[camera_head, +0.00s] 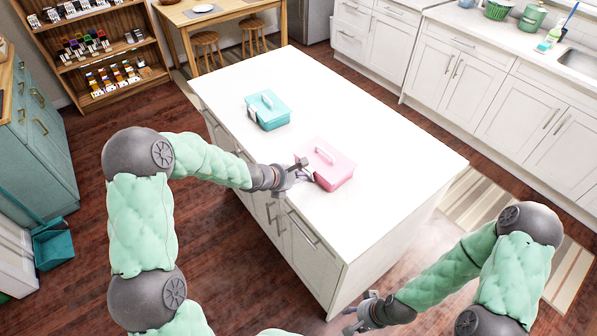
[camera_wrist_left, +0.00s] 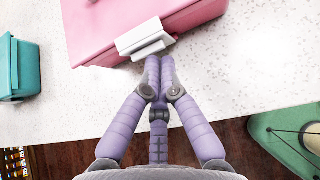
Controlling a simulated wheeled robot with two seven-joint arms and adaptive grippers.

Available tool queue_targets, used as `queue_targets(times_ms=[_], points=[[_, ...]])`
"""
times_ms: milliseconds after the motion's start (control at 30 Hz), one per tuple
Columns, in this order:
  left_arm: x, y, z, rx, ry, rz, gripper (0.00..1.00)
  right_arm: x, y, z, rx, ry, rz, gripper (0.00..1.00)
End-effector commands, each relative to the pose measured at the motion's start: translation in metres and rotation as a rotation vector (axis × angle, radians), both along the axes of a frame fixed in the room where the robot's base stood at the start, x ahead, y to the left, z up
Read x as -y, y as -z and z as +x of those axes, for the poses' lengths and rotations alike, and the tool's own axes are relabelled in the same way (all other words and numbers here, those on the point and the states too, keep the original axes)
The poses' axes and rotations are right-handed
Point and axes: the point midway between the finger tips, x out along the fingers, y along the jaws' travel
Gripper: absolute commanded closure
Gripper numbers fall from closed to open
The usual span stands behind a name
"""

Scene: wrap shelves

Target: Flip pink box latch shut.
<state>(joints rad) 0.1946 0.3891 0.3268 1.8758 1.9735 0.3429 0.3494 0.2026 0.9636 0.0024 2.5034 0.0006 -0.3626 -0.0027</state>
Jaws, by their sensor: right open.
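The pink box (camera_head: 332,172) stands on the white island with its lid down and handle on top. In the left wrist view the pink box (camera_wrist_left: 100,25) fills the upper part, and its white latch (camera_wrist_left: 138,38) sticks out from the front face. Whether the latch is fastened is hard to tell. My left gripper (camera_head: 299,170) is at the front of the box. In the left wrist view its fingertips (camera_wrist_left: 160,65) are together just below the latch, touching or very near it, with nothing between them. My right gripper (camera_head: 362,312) is open and empty, low beside the island.
A teal box (camera_head: 268,112) stands on the island (camera_head: 390,140) left of the pink box; its edge shows in the left wrist view (camera_wrist_left: 20,70). The rest of the island top is clear. White cabinets (camera_head: 500,90) line the back.

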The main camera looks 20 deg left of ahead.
Motion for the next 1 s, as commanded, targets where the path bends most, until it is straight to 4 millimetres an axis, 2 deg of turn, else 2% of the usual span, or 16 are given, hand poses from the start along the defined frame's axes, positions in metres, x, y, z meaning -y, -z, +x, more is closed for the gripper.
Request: queue_targets(times_ms=[33, 100, 367, 800, 1000], points=[[0.001, -0.007, 0.001, -0.015, 0.001, 0.009, 1.00, 0.000, -0.013, 0.000, 0.000, 0.000, 0.000, 0.51], [0.002, -0.008, 0.002, -0.037, 0.002, 0.024, 1.00, 0.000, -0.022, 0.000, 0.000, 0.000, 0.000, 0.51], [0.002, -0.001, 0.001, -0.038, 0.000, 0.023, 1.00, 0.000, -0.015, 0.000, -0.001, 0.000, 0.000, 0.51], [0.001, -0.018, 0.002, -0.036, 0.001, 0.025, 1.00, 0.000, -0.028, 0.000, 0.000, 0.000, 0.000, 0.51], [0.001, -0.018, 0.002, -0.037, 0.001, 0.024, 1.00, 0.000, -0.028, 0.000, 0.000, 0.000, 0.000, 0.51]])
